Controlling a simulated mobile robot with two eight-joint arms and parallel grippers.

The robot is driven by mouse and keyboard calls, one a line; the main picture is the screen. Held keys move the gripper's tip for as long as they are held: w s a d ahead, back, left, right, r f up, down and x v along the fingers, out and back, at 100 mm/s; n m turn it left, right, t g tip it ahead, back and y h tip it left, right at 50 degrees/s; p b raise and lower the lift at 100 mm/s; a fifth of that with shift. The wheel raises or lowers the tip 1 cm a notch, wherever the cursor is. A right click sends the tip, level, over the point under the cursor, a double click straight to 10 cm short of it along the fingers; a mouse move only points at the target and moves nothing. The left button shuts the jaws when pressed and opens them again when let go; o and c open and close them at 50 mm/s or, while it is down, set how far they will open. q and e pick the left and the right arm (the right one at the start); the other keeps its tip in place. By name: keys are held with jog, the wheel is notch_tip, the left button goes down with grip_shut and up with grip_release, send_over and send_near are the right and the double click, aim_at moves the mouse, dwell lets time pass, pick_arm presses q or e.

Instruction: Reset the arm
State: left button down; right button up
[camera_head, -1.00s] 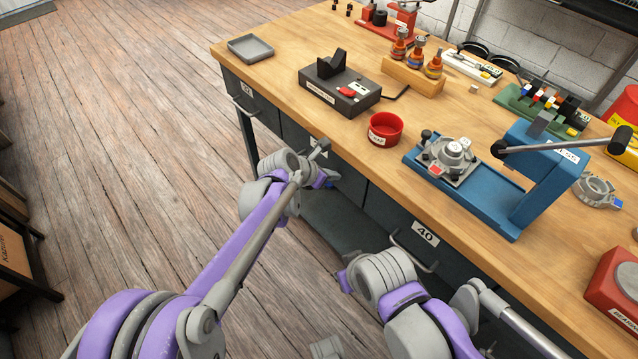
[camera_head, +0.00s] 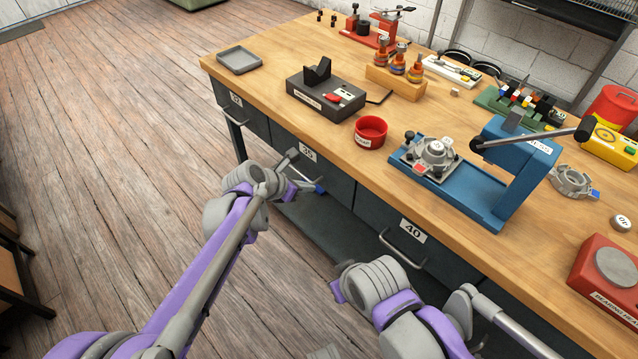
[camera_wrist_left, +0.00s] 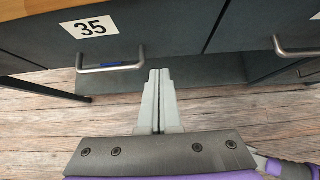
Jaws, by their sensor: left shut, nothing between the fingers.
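My left arm comes in from the lower left in the head view. Its gripper (camera_head: 308,187) is in front of the bench drawers, below the benchtop edge, partly hidden by the wrist. In the left wrist view the left gripper's two fingers (camera_wrist_left: 159,100) lie together, shut and empty, pointing toward the drawer marked 35 (camera_wrist_left: 40,40) and its handle (camera_wrist_left: 110,67). A small blue piece shows at that handle. My right arm is at the bottom centre of the head view; its gripper fingers do not show.
The wooden bench (camera_head: 290,110) holds a grey tray (camera_head: 239,60), a black fixture (camera_head: 325,97), a red cup (camera_head: 370,132), a blue press (camera_head: 480,185) with a metal housing (camera_head: 436,155), and a red bearing heater (camera_head: 606,275). Open plank floor (camera_head: 100,150) lies left of the bench.

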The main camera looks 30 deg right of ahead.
pick_arm(q)
jog(key=w+v, duration=0.1)
jog(key=v, duration=0.5)
jog(key=shift+s+a+r+p, duration=0.2)
jog(key=shift+s+a+p, duration=0.05)
jog(key=shift+a+p, duration=0.1)
